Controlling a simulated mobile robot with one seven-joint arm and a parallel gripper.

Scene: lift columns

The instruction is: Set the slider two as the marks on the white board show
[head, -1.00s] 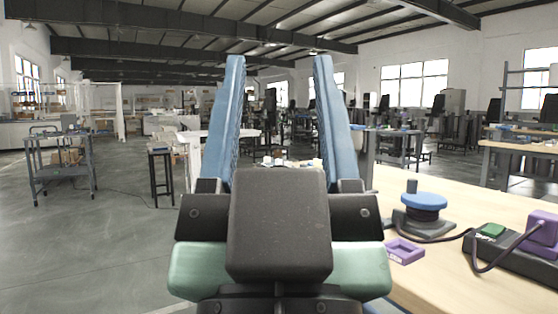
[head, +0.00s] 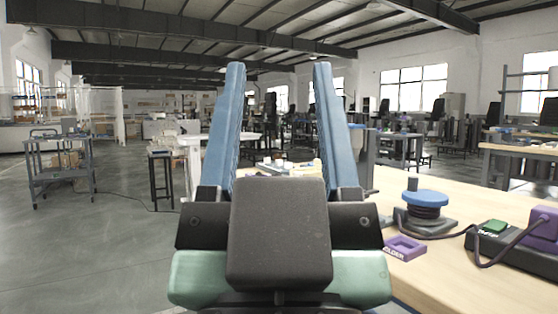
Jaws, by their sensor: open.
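My gripper (head: 279,70) fills the middle of the head view, with two long blue fingers standing wide apart and nothing held between them. I cannot make out slider two or the white board with its marks. Small things (head: 290,165) lie on a surface beyond the gripper, partly hidden by it and too small to identify.
A wooden workbench (head: 450,262) is on the right. On it are a blue-topped round device (head: 425,198), a purple open holder (head: 404,248) and a black box with a green button (head: 494,228) and cable. Open floor (head: 90,245) lies left, with a grey cart (head: 60,165).

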